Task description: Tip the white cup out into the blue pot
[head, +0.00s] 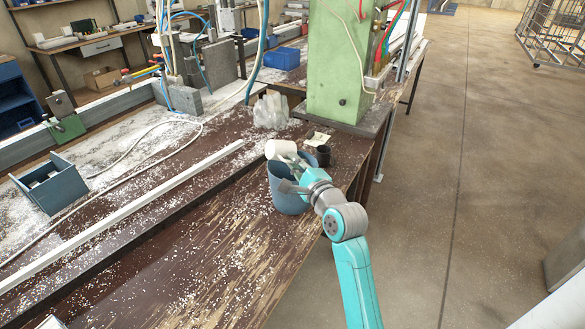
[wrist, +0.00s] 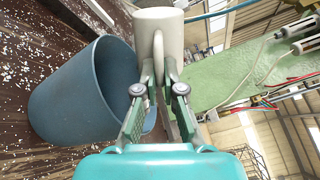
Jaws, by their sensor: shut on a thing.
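The white cup (head: 281,149) is tilted onto its side above the blue pot (head: 289,203) in the head view. In the wrist view the white cup (wrist: 160,30) is at the top middle, its handle between the fingers of my gripper (wrist: 158,84). My gripper (head: 294,172) is shut on the handle. The blue pot (wrist: 62,100) fills the left of the wrist view and stands on the brown bench. The cup's inside and any contents are hidden, and the bottom of the pot cannot be seen.
A dark cup (head: 323,155) stands just right of the pot, near a yellowish note (head: 318,139). A pale crystal-like block (head: 271,110) and a green machine column (head: 340,60) stand behind. A white profile (head: 130,205) lies along the bench, which is littered with white chips.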

